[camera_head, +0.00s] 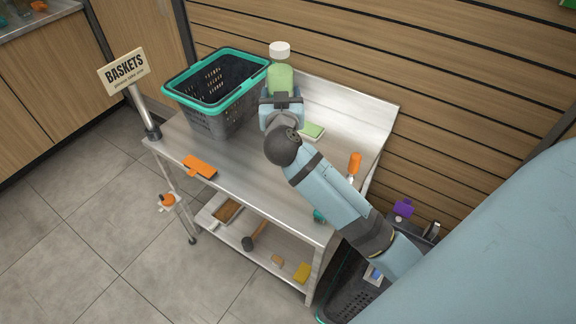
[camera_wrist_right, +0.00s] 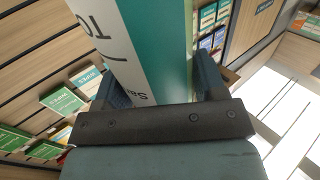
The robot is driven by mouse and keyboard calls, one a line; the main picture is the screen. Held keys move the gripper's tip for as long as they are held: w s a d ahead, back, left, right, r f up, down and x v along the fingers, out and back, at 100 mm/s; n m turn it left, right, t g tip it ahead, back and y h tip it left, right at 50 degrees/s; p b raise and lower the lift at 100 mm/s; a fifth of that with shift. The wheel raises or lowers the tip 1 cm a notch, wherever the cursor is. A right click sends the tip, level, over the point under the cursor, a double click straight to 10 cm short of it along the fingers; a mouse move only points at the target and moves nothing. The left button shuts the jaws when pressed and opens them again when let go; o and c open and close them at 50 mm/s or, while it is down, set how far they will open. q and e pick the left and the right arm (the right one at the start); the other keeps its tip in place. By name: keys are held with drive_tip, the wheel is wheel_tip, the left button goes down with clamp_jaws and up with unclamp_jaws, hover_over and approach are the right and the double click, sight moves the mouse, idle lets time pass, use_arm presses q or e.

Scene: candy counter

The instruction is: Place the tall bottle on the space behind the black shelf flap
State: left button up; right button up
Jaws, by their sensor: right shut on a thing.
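The tall bottle (camera_head: 280,76) has a white cap and a pale green body, and stands roughly upright over the back of the metal table. My right gripper (camera_head: 281,97) is shut on it from the front, and hides its lower part. In the right wrist view, the gripper (camera_wrist_right: 160,85) has a finger on each side of a white and green printed surface, the bottle (camera_wrist_right: 150,45). I cannot tell if the bottle's base touches the table. I cannot make out a black shelf flap. My left gripper is not in view.
A dark basket with a teal rim (camera_head: 178,92) stands on the metal table (camera_head: 262,178), close left of the bottle. A green-white item (camera_head: 312,131), an orange tool (camera_head: 199,166) and an orange-handled tool (camera_head: 354,163) also lie there. A slatted wall (camera_head: 440,70) rises behind. A BASKETS sign (camera_head: 124,70) stands left.

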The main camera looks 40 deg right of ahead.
use_arm(q)
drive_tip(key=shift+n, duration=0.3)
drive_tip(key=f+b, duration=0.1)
drive_tip(key=b, duration=0.1)
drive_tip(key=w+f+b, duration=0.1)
drive_tip(key=b, duration=0.1)
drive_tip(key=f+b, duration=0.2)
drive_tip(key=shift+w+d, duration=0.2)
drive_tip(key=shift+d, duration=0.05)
use_arm(e)
wheel_tip(320, 180, down, 20)
drive_tip(key=shift+w+d, duration=0.2)
drive_tip(key=shift+d, duration=0.05)
drive_tip(key=shift+f, duration=0.15)
drive_tip(key=o, duration=1.5)
drive_tip(key=shift+f, duration=0.15)
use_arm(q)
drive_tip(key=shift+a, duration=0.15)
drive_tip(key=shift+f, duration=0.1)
